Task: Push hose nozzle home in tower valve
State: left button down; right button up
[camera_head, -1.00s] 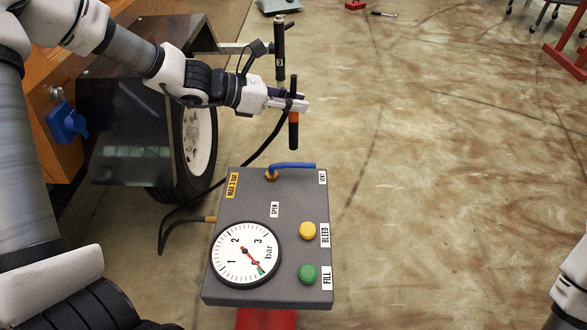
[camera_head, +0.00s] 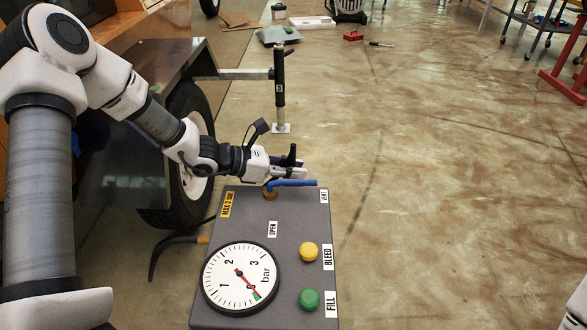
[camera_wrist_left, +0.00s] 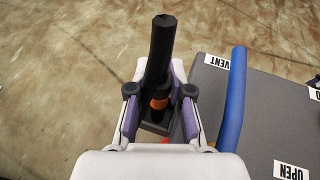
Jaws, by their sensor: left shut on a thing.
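My left gripper (camera_head: 297,170) is shut on the black hose nozzle (camera_head: 293,154), just behind the far edge of the grey control box (camera_head: 275,262). In the left wrist view the nozzle (camera_wrist_left: 160,50) stands between the fingers (camera_wrist_left: 160,92), roughly upright, with an orange band (camera_wrist_left: 160,103) at the grip. A dark square part (camera_wrist_left: 154,128) shows below the band. The nozzle's lower end is hidden by the gripper and box. I cannot make out the tower valve or whether the nozzle sits in it.
The box carries a blue lever (camera_head: 293,183), a gauge (camera_head: 240,277), a yellow button (camera_head: 308,252) and a green button (camera_head: 309,299). The lever is close to my left gripper.

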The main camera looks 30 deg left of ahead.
pick_arm(q)
jog(key=c, duration=1.1)
grip_release()
jog(key=shift+f, duration=0.1)
jog(key=shift+o, duration=0.2)
jog(key=shift+p, duration=0.45)
jog(key=p+v, duration=0.5)
jog(key=v, duration=0.1)
jog(key=p+v, duration=0.5)
jog(key=v, duration=0.1)
jog(key=shift+w+r, duration=0.15)
jog(key=shift+r, duration=0.1)
jog(key=shift+a+f, duration=0.1)
jog(key=shift+f, duration=0.1)
